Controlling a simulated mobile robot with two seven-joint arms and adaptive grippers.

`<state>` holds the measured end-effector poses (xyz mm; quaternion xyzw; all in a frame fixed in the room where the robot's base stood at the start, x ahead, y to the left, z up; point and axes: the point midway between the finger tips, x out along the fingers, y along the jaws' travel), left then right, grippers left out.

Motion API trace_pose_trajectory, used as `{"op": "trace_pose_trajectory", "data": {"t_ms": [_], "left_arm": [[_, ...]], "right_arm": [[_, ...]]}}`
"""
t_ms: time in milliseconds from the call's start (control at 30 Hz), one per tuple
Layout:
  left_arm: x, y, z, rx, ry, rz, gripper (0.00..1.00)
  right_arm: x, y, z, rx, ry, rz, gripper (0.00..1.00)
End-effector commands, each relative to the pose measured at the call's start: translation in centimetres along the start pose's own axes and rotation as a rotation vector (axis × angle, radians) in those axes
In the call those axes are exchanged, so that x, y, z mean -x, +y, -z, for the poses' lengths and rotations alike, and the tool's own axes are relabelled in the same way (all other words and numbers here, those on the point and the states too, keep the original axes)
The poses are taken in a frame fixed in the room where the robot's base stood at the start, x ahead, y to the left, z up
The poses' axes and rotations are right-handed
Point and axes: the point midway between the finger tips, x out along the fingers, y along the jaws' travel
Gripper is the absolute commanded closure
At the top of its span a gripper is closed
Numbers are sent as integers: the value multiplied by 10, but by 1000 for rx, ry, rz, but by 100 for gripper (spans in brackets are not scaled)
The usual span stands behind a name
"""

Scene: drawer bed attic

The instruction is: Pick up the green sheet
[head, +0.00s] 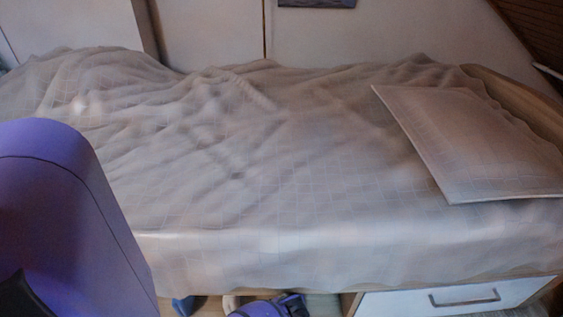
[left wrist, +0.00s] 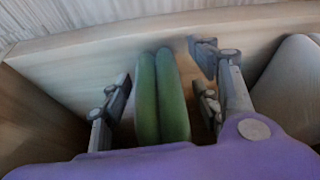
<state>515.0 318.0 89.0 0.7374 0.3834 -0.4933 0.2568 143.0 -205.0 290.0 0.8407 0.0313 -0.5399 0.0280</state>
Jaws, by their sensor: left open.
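The green sheet (left wrist: 162,95) shows in the left wrist view as two long green folds or rolls lying side by side. It lies inside a wooden drawer or box, close to its far wall. My left gripper (left wrist: 165,74) is open, with one finger to the left of the green sheet and the other fingers to the right. Gaps show between the fingers and the sheet, so it is not gripped. The green sheet does not show in the head view. My right gripper cannot be made out in either view.
A bed with a rumpled beige cover (head: 290,180) fills the head view, with a pillow (head: 480,145) at right. A white drawer front with a handle (head: 465,298) is below. In the left wrist view, the wooden wall (left wrist: 100,50) stands close beyond the fingers; a pale rounded thing (left wrist: 290,85) is at right.

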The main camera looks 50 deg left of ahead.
Motion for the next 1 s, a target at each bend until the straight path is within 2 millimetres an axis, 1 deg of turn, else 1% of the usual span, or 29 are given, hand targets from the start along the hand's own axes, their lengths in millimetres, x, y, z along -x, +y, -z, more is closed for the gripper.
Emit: {"op": "trace_pose_trajectory", "data": {"t_ms": [167,200,600,633,1000], "left_arm": [[1,1,0,0,0,-1,43],[1,1,0,0,0,-1,46],[1,1,0,0,0,-1,98],[1,1,0,0,1,-1,100],[3,0,3,0,2,-2,100]], "right_arm": [[1,3,0,13,0,1,60],[1,4,0,16,-1,0,60],[1,5,-1,15,-2,-2,60],[1,4,-1,15,-3,-2,60],[3,4,-2,11,-5,-2,60]]}}
